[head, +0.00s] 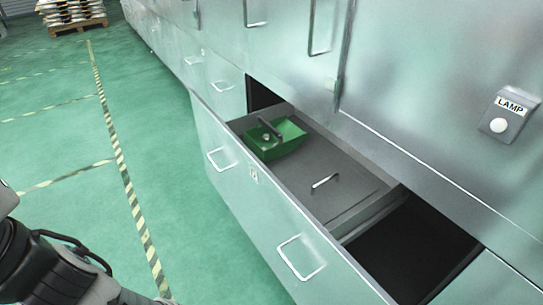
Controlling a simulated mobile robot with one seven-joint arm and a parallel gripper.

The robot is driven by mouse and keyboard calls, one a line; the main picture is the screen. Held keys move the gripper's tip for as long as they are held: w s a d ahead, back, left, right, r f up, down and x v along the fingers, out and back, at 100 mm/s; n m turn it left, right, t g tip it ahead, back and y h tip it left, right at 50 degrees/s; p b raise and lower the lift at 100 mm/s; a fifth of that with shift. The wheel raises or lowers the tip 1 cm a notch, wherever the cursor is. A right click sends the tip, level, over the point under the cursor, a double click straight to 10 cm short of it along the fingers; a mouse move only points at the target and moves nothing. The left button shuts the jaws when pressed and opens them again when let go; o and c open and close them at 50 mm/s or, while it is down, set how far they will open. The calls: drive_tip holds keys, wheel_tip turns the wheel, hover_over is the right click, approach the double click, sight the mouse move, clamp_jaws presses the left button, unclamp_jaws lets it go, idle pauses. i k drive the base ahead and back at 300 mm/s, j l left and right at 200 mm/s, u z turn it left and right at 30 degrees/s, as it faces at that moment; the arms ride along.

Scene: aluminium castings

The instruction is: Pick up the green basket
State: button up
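The green basket (275,144) sits inside an open drawer (308,190), toward the drawer's far left end. A dark handle crosses over the basket, and a small pale round thing shows in or at it, too small to make out. Part of my dark arm shows at the lower left, over the floor and well apart from the basket. The fingers of my gripper cannot be seen.
The drawer's tall front panel (232,165) has two bar handles. A small metal handle (325,181) lies or stands on the drawer's grey inside surface. Metal cabinets rise behind, with a LAMP button box (509,115). Green floor with striped tape is open at left.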

sight(282, 131)
drive_tip(key=k, duration=0.25)
drive_tip(key=k+z, duration=0.4)
drive_tip(key=z, duration=0.2)
drive_tip(key=i+j+z, duration=0.1)
drive_tip(key=z, duration=2.5)
drive_tip(key=k+j, duration=0.2)
drive_tip(key=j, duration=0.2)
drive_tip(key=k+j, duration=0.15)
drive_tip(key=j, duration=0.25)
drive_tip(key=k+j, duration=0.2)
drive_tip(key=j, duration=0.15)
drive_tip(key=k+j, duration=0.2)
drive_tip(key=j, duration=0.2)
drive_tip(key=k+j, duration=0.2)
drive_tip(key=j, duration=0.2)
drive_tip(key=k+j, duration=0.15)
drive_tip(key=j, duration=0.25)
drive_tip(key=k+j, duration=0.2)
drive_tip(key=j, duration=0.15)
